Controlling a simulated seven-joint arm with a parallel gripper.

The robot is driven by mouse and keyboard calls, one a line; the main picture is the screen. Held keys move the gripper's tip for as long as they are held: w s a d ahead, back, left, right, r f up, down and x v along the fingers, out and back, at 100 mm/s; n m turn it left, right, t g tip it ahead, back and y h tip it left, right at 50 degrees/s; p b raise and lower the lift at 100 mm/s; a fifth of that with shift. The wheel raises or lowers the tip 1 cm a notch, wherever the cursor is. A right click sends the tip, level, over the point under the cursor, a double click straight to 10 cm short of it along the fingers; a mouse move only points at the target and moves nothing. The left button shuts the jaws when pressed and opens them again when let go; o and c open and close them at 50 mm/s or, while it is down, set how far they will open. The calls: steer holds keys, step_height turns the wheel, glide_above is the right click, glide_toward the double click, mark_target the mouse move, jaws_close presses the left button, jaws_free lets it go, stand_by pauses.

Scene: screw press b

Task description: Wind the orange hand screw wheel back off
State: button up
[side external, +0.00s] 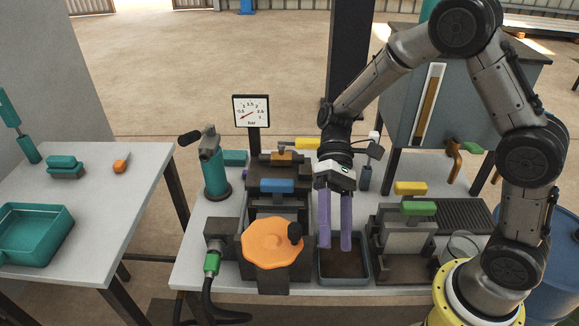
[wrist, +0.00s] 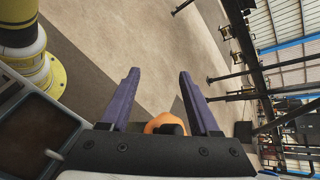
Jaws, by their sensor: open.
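The orange hand screw wheel (side external: 268,243) is an eight-sided disc at the front of a dark press (side external: 270,205). A black knob (side external: 294,233) stands up at its right edge. My gripper (side external: 334,250) is open and empty, its two purple fingers pointing down to the right of the wheel, over or in front of a dark tray. In the wrist view my gripper (wrist: 158,80) has its fingers wide apart. An orange piece of the wheel (wrist: 160,122) and its dark knob (wrist: 170,130) show low between the finger bases, mostly hidden by the gripper's mount.
The dark tray (side external: 345,281) stands right of the wheel. A grey vise (side external: 405,238) with a green block is farther right. A teal pump (side external: 214,170) and a green-ended connector (side external: 212,262) with a hose stand left. A gauge (side external: 251,111) stands behind.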

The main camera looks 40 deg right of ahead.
steer(key=w+a+r+n+t+h, duration=0.2)
steer(key=r+n+t+h, duration=0.2)
steer(key=r+n, duration=0.3)
steer(key=w+a+r+n+t+h, duration=0.3)
steer(key=r+n+t+h, duration=0.1)
steer(key=r+n, duration=0.3)
steer(key=shift+w+a+n+h, duration=0.3)
steer(key=shift+n+h, duration=0.1)
steer(key=shift+n, duration=0.6)
